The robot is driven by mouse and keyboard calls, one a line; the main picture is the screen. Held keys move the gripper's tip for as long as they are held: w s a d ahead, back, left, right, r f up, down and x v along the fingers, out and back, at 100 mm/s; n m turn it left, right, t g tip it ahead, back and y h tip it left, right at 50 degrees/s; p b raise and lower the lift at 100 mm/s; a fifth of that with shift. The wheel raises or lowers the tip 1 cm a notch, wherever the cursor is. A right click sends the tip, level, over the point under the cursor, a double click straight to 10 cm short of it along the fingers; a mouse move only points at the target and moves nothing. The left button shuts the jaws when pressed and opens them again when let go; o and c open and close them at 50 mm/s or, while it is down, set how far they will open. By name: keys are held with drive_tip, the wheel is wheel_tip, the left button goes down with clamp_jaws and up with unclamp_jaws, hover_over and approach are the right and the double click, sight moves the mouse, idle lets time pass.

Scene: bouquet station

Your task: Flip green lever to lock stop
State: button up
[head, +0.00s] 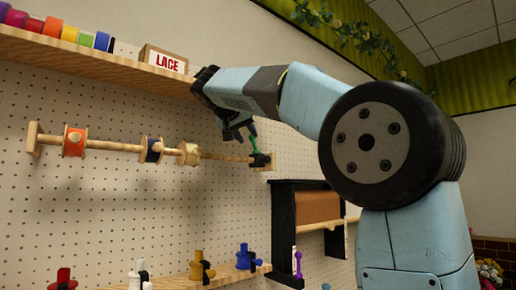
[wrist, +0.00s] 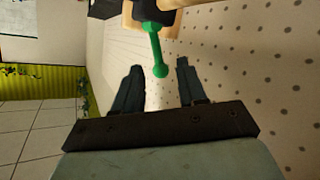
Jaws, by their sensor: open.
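The green lever (head: 253,139) is at the right end of a wooden rod on the pegboard, at a black stop (head: 261,161). In the wrist view the green lever (wrist: 156,50) hangs from the dark stop at the top, its round tip pointing toward my gripper (wrist: 154,72). My gripper is open, its two dark fingers to either side of the lever's tip with gaps on both sides. In the head view my gripper (head: 238,132) is beside the lever, on its left. I cannot tell whether the fingers touch it.
The wooden rod (head: 110,147) carries several spools. Above it is a shelf (head: 110,70) with coloured rolls and a box labelled LACE (head: 164,61). A black-framed paper roll holder (head: 284,230) is below right. A lower shelf (head: 200,277) holds coloured bottle-like items.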

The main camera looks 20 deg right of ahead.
sight(253, 142)
drive_tip(key=x, duration=0.8)
clamp_jaws()
idle(0.5)
drive_tip(key=shift+d, duration=0.15)
drive_tip(key=shift+r, duration=0.1)
